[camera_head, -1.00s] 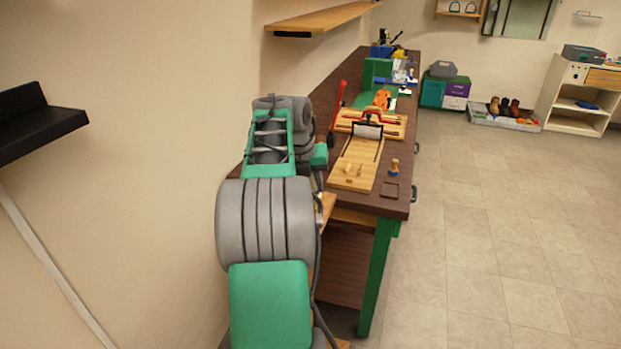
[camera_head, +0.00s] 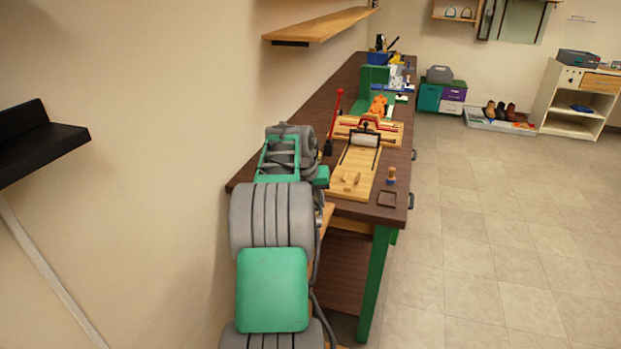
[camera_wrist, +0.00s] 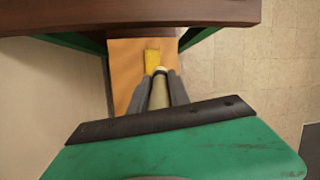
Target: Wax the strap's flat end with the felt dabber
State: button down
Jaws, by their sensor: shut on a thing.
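My gripper (camera_wrist: 161,88) is shut on a pale rod with a cream tip (camera_wrist: 160,92), which looks like the felt dabber. The rod points away from the wrist, between the dark fingers. Just beyond its tip is a short yellow piece (camera_wrist: 152,61) on a tan-orange flat surface (camera_wrist: 126,77). I cannot tell whether the yellow piece is the strap's end, or whether the tip touches it. In the head view my arm hides the gripper, and I cannot make out the strap.
The dark bench (camera_head: 392,214) has a green leg (camera_head: 375,285); its front edge (camera_wrist: 130,14) crosses the top of the wrist view. On it stand a wooden board with a roller (camera_head: 352,183), a small wooden-topped item (camera_head: 391,176) and a red-handled tool (camera_head: 334,118). The floor (camera_head: 490,240) at right is clear.

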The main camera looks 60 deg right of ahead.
jog(key=shift+r+p, duration=0.2)
jog(key=shift+p, duration=0.1)
jog(key=a+f+b, duration=0.1)
jog(key=b, duration=0.1)
jog(key=shift+s+a+b, duration=0.1)
jog(key=shift+a+b, duration=0.25)
jog(key=shift+b, duration=0.05)
jog(key=shift+s+a+b, duration=0.15)
jog(key=shift+a+b, duration=0.5)
jog(key=shift+b, duration=0.1)
jog(key=v, duration=0.3)
jog(key=shift+s, duration=0.1)
jog(key=shift+r+p, duration=1.45)
jog(key=shift+r, duration=1.45)
